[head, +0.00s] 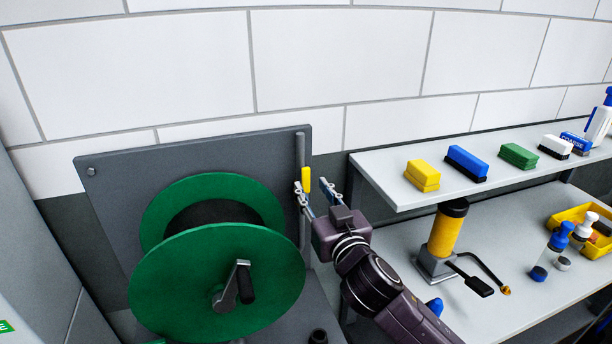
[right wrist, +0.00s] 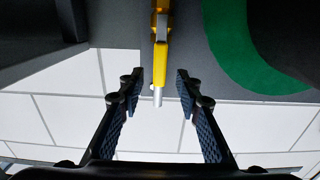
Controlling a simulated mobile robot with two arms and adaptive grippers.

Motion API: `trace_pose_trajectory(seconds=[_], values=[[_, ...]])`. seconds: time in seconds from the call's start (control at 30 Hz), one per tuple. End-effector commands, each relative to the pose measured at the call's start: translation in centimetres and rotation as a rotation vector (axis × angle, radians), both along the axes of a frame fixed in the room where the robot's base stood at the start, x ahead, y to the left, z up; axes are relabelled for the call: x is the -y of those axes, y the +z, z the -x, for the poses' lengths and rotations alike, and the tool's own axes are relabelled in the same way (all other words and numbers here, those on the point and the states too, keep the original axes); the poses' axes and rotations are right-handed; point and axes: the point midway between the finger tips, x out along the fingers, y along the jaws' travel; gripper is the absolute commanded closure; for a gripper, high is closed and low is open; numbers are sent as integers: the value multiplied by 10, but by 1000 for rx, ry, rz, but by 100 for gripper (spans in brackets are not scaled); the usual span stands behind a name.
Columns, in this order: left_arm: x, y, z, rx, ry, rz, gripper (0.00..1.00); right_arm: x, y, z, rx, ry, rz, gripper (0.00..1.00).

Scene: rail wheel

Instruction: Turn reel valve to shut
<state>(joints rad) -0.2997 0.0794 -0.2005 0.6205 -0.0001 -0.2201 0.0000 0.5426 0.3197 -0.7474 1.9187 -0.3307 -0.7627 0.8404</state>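The reel valve's yellow lever (head: 306,180) stands upright on a grey vertical pipe (head: 300,147) at the right edge of the reel's back plate. In the right wrist view the yellow lever (right wrist: 160,62) has a silver tip and lies between the two fingers. My right gripper (head: 317,186) is open around the lever, and in the right wrist view a gap shows on each side of it (right wrist: 157,82). The green reel (head: 190,290) with its crank handle (head: 245,284) is to the left of the gripper. My left gripper is out of view.
A grey back plate (head: 120,200) stands behind the reel. To the right, a shelf (head: 400,195) bears several coloured blocks. Below it, a bench (head: 500,290) holds a yellow-and-black tool (head: 446,235), bottles and a yellow bin (head: 565,217).

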Motion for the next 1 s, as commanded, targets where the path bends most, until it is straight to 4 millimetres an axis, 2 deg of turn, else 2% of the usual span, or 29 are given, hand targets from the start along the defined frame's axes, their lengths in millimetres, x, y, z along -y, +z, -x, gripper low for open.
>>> trace_pose_trajectory(seconds=[0.2,0.4,0.8,0.87,1.0], values=[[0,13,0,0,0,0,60,-9,3,-29,-1,-1,1,68],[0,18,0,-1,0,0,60,-14,2,-46,0,-2,1,68],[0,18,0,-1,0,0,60,-16,0,-51,0,-1,-1,68],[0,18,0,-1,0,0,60,-16,0,-51,0,-1,-1,72],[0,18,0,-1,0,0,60,-16,0,-51,-1,-1,-1,88]])
